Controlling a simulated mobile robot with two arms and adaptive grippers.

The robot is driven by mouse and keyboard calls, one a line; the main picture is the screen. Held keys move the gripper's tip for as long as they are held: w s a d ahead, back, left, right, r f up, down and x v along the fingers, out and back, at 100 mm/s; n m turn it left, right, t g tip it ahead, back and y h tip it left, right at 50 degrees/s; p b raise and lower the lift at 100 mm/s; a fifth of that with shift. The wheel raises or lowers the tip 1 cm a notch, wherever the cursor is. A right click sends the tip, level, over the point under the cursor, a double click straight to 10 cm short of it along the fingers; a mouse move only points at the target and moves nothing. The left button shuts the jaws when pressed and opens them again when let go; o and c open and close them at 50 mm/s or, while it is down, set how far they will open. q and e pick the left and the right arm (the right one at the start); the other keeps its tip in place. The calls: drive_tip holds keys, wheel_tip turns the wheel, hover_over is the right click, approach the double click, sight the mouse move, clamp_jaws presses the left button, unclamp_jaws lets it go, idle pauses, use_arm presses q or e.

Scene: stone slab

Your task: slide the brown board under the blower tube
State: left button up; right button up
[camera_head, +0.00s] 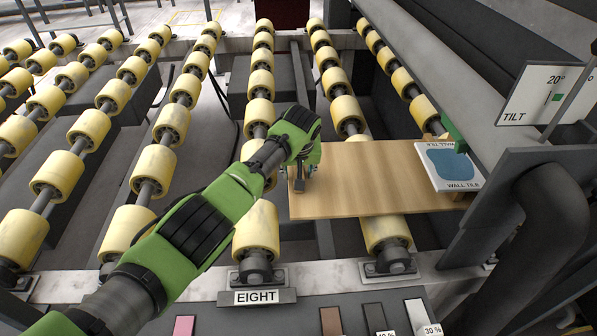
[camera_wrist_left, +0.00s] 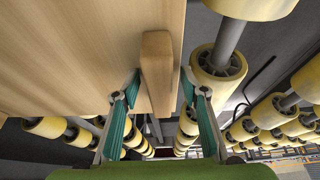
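The brown board (camera_head: 365,185) lies flat across the yellow rollers, with a wall tile (camera_head: 447,165) on its right end. Its pale wood also fills the upper left of the left wrist view (camera_wrist_left: 75,50). My left gripper (camera_head: 302,180) is at the board's left end. In the left wrist view, its two green fingers (camera_wrist_left: 160,90) stand on either side of a wooden grip block (camera_wrist_left: 157,75), with visible gaps. A long grey tube (camera_head: 440,75) runs diagonally above the board's right end; I take it as the blower tube. My right gripper is not in view.
A thick dark curved pipe (camera_head: 545,200) and a TILT sign (camera_head: 545,95) stand at the right. A green piece (camera_head: 454,136) sits by the tile. Roller rows (camera_head: 150,165) spread left. An EIGHT label (camera_head: 257,296) and sample strips (camera_head: 375,320) lie at the front.

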use_arm(q)
drive_tip(key=v, duration=1.2)
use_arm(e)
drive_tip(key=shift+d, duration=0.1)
